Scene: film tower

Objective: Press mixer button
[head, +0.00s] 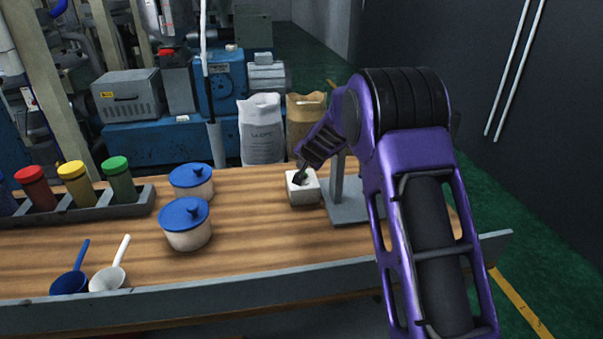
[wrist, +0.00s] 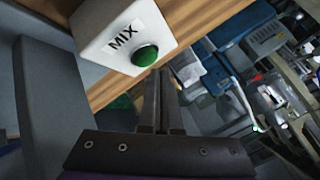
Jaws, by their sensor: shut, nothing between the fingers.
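The mixer button (wrist: 147,57) is a green dome on a white box (wrist: 105,30) labelled "MIX" in the wrist view. In the head view the white box (head: 303,194) sits on the wooden table, right of centre. My gripper (wrist: 160,72) is shut and empty, its fingertips close beside the button in the wrist view. I cannot tell whether they touch it. In the head view my gripper (head: 299,176) reaches down over the box top, and the button is mostly hidden there.
A grey metal stand (head: 349,203) is just right of the box. Two blue-lidded pots (head: 187,230) stand to the left, with a rack of coloured bottles (head: 92,209) beyond. Two ladles (head: 109,278) lie near the front edge. Paper sacks (head: 262,130) stand behind the table.

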